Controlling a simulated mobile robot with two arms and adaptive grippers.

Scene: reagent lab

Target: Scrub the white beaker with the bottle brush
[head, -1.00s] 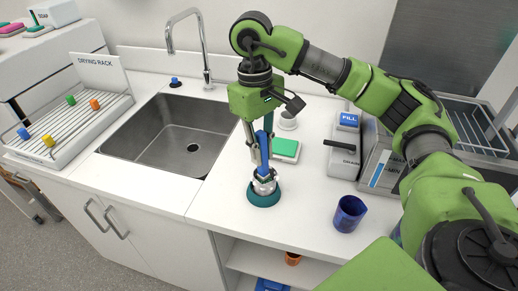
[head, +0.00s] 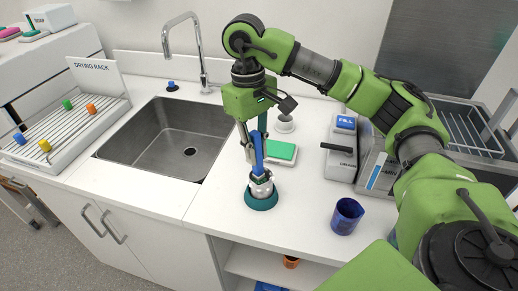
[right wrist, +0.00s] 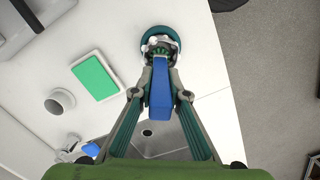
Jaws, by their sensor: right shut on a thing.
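The bottle brush, with a blue handle (head: 258,150), stands upright with its lower end in a round teal-based holder (head: 261,201) on the counter. My right gripper (head: 256,160) points down and is shut on the blue handle. In the right wrist view the handle (right wrist: 160,97) lies between the fingertips (right wrist: 161,94); the teal rim (right wrist: 176,32) shows beyond it. The bristles are largely hidden. A small white beaker (head: 284,125) stands behind the gripper; it also shows in the right wrist view (right wrist: 59,102). My left gripper is not in view.
A green pad on a white tray (head: 281,152) lies between brush and beaker. A dark blue cup (head: 346,217) stands front right. The sink (head: 170,135) and drying rack (head: 70,125) are left. A FILL/DRAIN unit (head: 341,155) stands right.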

